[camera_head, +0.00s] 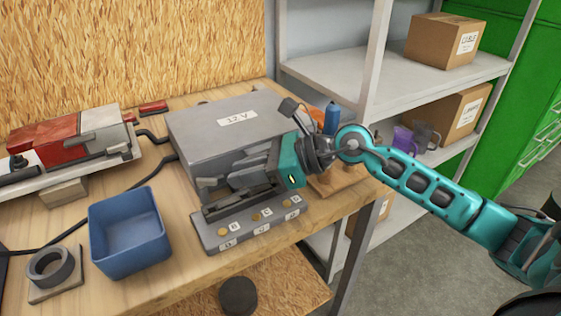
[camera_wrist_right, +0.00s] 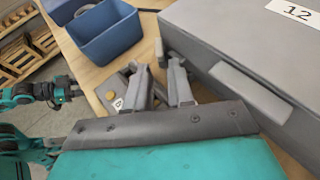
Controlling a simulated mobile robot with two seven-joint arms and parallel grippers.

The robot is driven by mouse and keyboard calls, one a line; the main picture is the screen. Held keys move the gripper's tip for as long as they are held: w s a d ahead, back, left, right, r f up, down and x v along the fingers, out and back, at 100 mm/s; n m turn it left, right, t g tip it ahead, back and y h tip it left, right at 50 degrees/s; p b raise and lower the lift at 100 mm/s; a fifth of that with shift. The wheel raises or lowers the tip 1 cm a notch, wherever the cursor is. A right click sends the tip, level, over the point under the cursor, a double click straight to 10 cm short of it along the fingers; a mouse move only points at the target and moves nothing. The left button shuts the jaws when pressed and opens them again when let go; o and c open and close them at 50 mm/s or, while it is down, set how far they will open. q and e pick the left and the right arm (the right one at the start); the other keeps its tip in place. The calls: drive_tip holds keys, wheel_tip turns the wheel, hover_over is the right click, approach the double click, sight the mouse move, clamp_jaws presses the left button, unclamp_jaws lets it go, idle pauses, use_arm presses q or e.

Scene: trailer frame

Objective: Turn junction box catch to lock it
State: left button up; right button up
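The grey junction box (camera_head: 205,125), labelled "12 V", sits on the wooden bench with its lid down; it also shows in the right wrist view (camera_wrist_right: 215,40). My right gripper (camera_head: 207,197) is in front of the box, above the panel's left part. In the right wrist view its fingers (camera_wrist_right: 158,64) are apart, with nothing clearly between them. A small grey upright piece (camera_wrist_right: 159,50) at the box's front stands just beyond the fingertips; I cannot tell if it is the catch. A grey bar (camera_wrist_right: 250,92) sits on the box's front. My left gripper (camera_wrist_right: 64,90) is small at the left.
A panel (camera_head: 262,232) with yellow buttons lies before the box. A blue bin (camera_head: 130,258) and a dark ring on a wooden block (camera_head: 50,268) stand left. A red and grey tool (camera_head: 70,140) lies farther left. Shelves (camera_head: 430,85) with cardboard boxes stand right.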

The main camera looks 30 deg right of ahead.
drive_tip(key=b+v, duration=0.1)
drive_tip(key=v, duration=0.6)
drive_tip(key=shift+s+d+f, duration=0.1)
drive_tip(key=shift+s+d, duration=0.1)
drive_tip(key=shift+d, duration=0.1)
drive_tip(key=shift+v, duration=0.8)
use_arm(q)
drive_tip(key=shift+w+d+f+h, duration=0.1)
drive_tip(key=shift+w+d+h, duration=0.2)
drive_tip(key=shift+d, duration=0.1)
